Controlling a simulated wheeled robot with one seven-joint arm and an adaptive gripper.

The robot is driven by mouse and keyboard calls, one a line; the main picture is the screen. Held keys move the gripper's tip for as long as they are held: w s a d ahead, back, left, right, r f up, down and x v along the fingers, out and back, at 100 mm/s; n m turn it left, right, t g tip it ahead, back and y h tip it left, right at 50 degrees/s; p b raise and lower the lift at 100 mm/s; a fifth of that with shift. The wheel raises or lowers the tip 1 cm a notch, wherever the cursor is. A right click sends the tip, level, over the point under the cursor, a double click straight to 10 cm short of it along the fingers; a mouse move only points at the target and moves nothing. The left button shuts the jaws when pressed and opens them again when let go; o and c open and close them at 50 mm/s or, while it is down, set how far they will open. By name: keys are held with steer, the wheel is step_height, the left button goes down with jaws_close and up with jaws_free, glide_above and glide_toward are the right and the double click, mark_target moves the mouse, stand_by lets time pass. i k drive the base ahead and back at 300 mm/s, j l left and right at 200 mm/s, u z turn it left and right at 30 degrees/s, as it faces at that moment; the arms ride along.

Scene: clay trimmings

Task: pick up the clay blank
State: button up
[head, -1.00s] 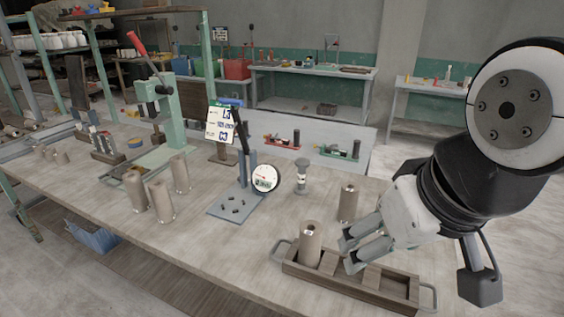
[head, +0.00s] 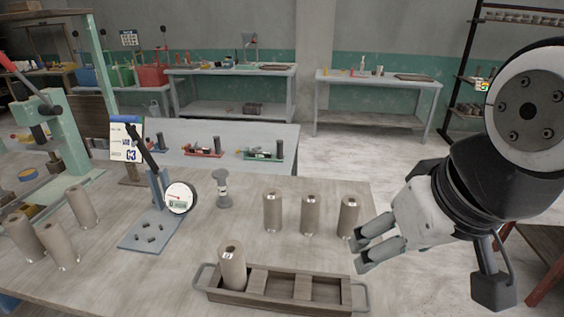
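Several grey-brown clay cylinders stand upright on the table. Three are in a row behind the tray: a left one (head: 272,212), a middle one (head: 313,214) and a right one (head: 347,216). Another cylinder (head: 231,268) stands in the left compartment of the wooden tray (head: 277,305); the tray's other compartments look empty. I cannot tell which cylinder is the task's blank. My gripper (head: 357,252) is open and empty, its two fingers apart and pointing left. It is in front of and to the right of the right cylinder, near its base; contact cannot be told.
A dial gauge (head: 180,198) on a blue-grey stand and a small grey pedestal piece (head: 222,190) stand left of the row. More cylinders (head: 58,246) stand at the far left near a green press (head: 62,140). Bare tabletop (head: 240,225) lies between gauge and tray.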

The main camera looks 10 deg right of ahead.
mark_target(311, 201)
steer(key=z, duration=0.25)
steer(key=i+j+z, duration=0.1)
steer(key=j+z, duration=0.55)
steer(key=z, duration=0.15)
steer(key=j+z, duration=0.3)
steer(key=j, duration=1.8)
